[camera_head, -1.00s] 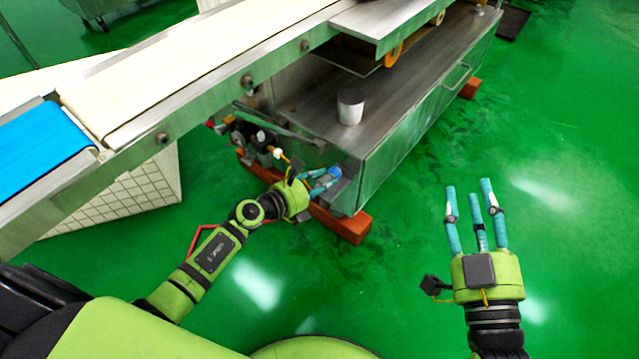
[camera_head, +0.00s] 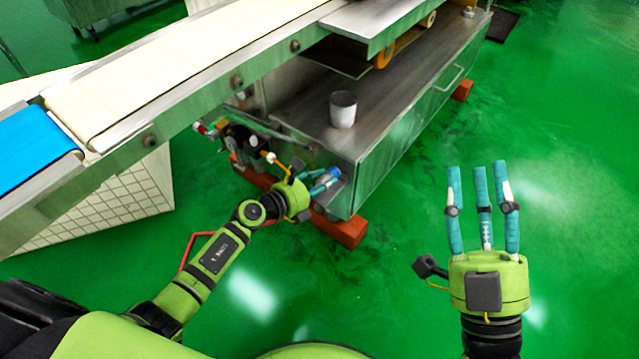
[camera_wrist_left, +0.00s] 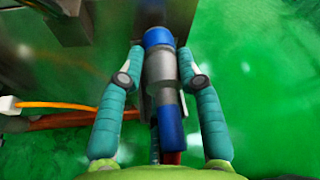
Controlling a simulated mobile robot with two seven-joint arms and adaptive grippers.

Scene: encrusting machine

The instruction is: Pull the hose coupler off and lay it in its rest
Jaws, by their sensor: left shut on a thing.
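The hose coupler (camera_wrist_left: 161,70) is a blue and grey cylinder, seen lengthwise between the fingers in the left wrist view. Its blue end also shows in the head view (camera_head: 334,172), close against the end face of the machine's steel base. My left gripper (camera_head: 322,181) is shut on the coupler, with one teal finger on each side in the left wrist view (camera_wrist_left: 160,82). A grey bracket (camera_head: 337,189) shows beside the coupler; I cannot tell whether they touch. My right gripper (camera_head: 483,185) is open and empty over the green floor.
The steel machine base (camera_head: 400,115) stands on orange blocks (camera_head: 341,229), with a white cup (camera_head: 343,109) on top. Valves and fittings (camera_head: 240,143) crowd left of the coupler. A conveyor (camera_head: 150,90) crosses above left. The floor at right is clear.

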